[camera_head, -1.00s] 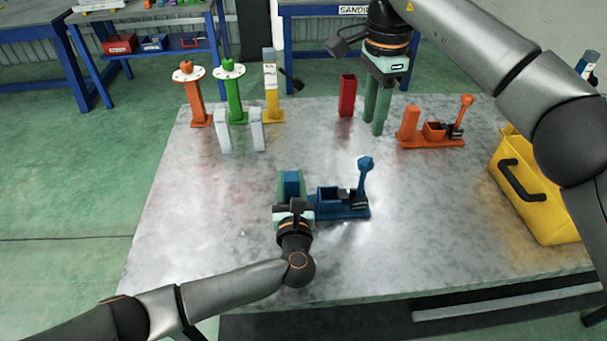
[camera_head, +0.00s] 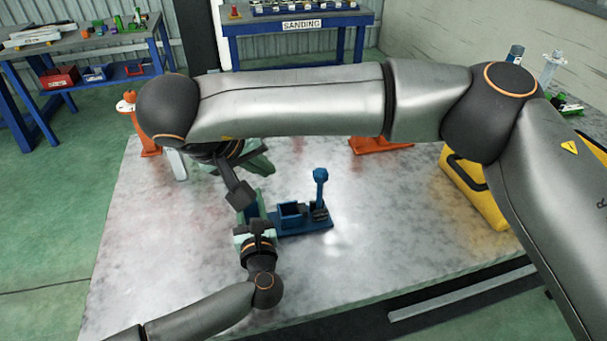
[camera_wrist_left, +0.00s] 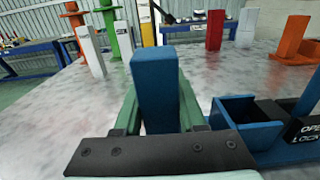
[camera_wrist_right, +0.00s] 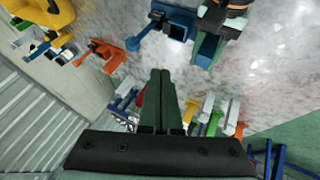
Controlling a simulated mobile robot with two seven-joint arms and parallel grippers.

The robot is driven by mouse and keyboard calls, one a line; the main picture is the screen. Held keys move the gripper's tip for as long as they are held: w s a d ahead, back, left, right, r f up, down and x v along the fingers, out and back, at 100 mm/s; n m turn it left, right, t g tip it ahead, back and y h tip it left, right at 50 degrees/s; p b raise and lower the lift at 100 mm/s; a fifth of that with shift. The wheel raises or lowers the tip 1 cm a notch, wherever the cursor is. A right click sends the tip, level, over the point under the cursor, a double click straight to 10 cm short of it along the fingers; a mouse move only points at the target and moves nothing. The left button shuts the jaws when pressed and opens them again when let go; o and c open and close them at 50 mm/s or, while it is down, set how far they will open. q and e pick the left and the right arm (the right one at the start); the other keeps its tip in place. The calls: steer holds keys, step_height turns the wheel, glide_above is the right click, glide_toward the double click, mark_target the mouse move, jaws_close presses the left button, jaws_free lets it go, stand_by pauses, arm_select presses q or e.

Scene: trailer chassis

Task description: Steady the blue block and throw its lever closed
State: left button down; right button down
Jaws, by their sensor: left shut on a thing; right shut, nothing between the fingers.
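The blue block (camera_head: 304,223) is a low base with a square cup and a round-knobbed lever (camera_head: 320,188) standing upright at its right end. Its tall blue post shows in the left wrist view (camera_wrist_left: 157,85). My left gripper (camera_head: 252,206) is shut on this post, a green finger on each side. Printed words show beside the lever's foot in the left wrist view. My right gripper (camera_head: 258,158) is shut and empty, behind and left of the block, apart from it. In the right wrist view its fingers (camera_wrist_right: 161,90) are together, with the lever (camera_wrist_right: 135,42) to their upper left.
My right forearm crosses the head view and hides much of the table's back. An orange lever block (camera_head: 378,145) stands behind right. The table (camera_head: 160,250) is clear at front left.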

glide_toward(320, 191)
steer(key=w+a+f, duration=0.2)
steer(key=w, duration=0.1)
steer(key=shift+w+d, duration=0.25)
steer(key=shift+d, duration=0.55)
steer(key=shift+d, duration=0.1)
